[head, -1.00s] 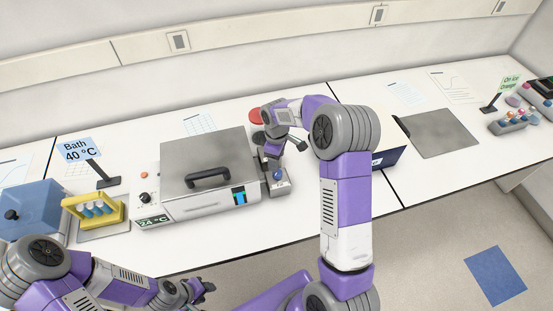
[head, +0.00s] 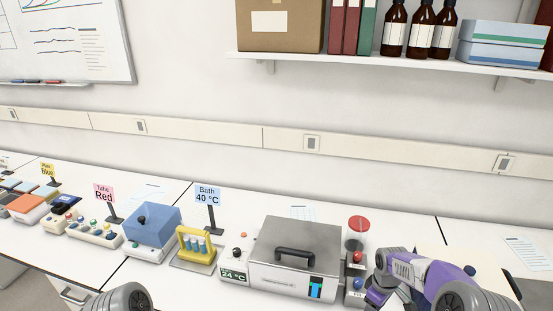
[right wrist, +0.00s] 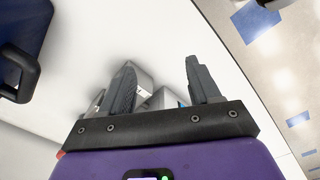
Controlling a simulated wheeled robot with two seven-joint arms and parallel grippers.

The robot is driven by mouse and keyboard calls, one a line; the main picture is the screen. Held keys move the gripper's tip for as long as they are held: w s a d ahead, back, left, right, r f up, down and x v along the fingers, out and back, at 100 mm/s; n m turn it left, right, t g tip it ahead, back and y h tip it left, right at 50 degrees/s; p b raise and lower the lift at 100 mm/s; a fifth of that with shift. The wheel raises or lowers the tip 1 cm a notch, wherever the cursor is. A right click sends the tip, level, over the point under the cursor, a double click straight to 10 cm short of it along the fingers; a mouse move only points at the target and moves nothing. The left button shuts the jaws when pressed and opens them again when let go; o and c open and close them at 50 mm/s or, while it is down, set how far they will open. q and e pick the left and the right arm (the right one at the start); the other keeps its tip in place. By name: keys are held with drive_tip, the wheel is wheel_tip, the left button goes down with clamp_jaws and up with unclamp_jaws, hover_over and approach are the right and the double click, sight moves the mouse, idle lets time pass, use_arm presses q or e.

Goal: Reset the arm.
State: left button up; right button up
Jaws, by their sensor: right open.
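My right gripper (head: 378,292) is at the lower right of the head view, beside a small grey unit with a red and a blue knob (head: 355,284). In the right wrist view my right gripper (right wrist: 158,75) has its two dark fingers well apart, with nothing clearly held between them. A pale grey box-like part (right wrist: 142,82) shows behind the left finger; I cannot tell whether they touch. Only a grey joint of my left arm shows at the bottom of the head view, and my left gripper is out of sight.
A grey-lidded water bath (head: 297,245) with a black handle stands left of my right arm. A red-topped jar (head: 357,228) is behind the knob unit. A yellow tube rack (head: 184,256) and a blue box (head: 152,225) stand farther left. A dark blue object (right wrist: 22,50) shows in the right wrist view.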

drive_tip(key=s+a+f, duration=0.1)
drive_tip(key=a+f, duration=0.1)
drive_tip(key=f, duration=0.1)
drive_tip(key=s+a+f+m+y, duration=0.1)
drive_tip(key=a+f, duration=0.1)
drive_tip(key=f, duration=0.1)
drive_tip(key=s+a+f+m, duration=0.1)
drive_tip(key=a+f, duration=0.2)
drive_tip(key=shift+s+a+y, duration=0.1)
drive_tip(key=shift+y, duration=0.3)
drive_tip(key=shift+s+a+f+m, duration=0.4)
drive_tip(key=shift+s+a+f, duration=0.45)
drive_tip(key=shift+s+a, duration=0.1)
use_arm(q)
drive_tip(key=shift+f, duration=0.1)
use_arm(e)
drive_tip(key=s+a+f+m+y, duration=0.1)
drive_tip(key=s+a+f+m, duration=0.3)
drive_tip(key=s, duration=0.5)
drive_tip(key=s+a+f+m+y, duration=0.1)
drive_tip(key=s+a+f+m, duration=0.2)
drive_tip(key=s+a, duration=0.3)
drive_tip(key=s+m, duration=0.1)
drive_tip(key=s, duration=0.1)
drive_tip(key=shift+s+a+f+t, duration=0.3)
drive_tip(key=shift+s+f, duration=0.1)
